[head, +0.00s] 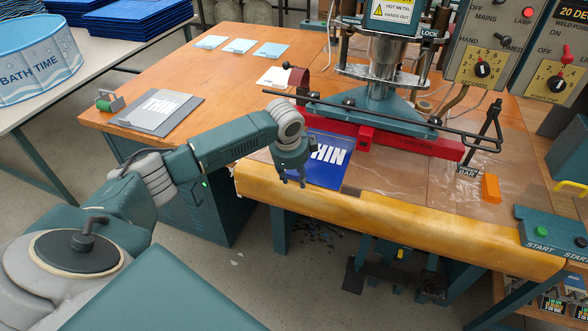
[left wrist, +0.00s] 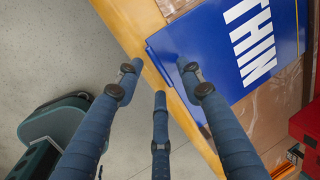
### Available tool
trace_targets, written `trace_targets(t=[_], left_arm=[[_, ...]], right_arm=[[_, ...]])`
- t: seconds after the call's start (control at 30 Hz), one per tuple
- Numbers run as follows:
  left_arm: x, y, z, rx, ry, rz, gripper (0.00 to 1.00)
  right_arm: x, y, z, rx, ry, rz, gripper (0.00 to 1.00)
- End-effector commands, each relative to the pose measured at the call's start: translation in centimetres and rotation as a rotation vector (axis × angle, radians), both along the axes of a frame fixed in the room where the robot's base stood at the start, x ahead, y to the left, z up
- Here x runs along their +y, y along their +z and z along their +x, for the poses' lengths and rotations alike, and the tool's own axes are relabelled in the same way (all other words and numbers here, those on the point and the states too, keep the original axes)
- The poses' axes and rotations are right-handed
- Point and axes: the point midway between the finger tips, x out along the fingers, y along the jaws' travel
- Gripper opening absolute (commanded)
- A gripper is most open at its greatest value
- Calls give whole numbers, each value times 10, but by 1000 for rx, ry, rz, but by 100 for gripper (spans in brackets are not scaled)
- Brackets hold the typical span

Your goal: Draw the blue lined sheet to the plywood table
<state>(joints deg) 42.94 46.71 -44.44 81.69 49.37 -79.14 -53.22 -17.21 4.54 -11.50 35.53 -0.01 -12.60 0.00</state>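A blue sheet (head: 330,178) with white THIN lettering lies flat on the welder's brown bed, its far part by the red bar (head: 385,136). Its near corner reaches the bed's yellow front edge; it also fills the upper right of the left wrist view (left wrist: 210,45). My left gripper (head: 292,182) is at the sheet's near left edge, fingers pointing down. In the left wrist view its three fingers (left wrist: 158,78) are spread and empty; I cannot tell whether they touch the sheet. The plywood table (head: 225,95) adjoins the bed on the left. My right gripper is out of view.
A grey THIN board (head: 160,113) lies on the plywood table, with several pale blue cards (head: 238,46) behind it. The welder's head (head: 384,65) and black rail stand over the bed. An orange block (head: 491,188) sits at right. The plywood table's middle is clear.

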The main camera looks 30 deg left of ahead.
Motion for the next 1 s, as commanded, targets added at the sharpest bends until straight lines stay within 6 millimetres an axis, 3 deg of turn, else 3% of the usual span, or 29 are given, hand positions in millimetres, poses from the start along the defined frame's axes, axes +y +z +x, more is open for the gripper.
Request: trace_targets(t=[0.33, 0.53, 1.0], left_arm=[[0, -3, 1, -1, -1, 1, 38], [0, -3, 1, -1, 0, 0, 0], [0, -1, 1, -3, 1, 0, 0]], right_arm=[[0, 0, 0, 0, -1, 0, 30], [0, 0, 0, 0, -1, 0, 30], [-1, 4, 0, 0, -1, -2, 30]])
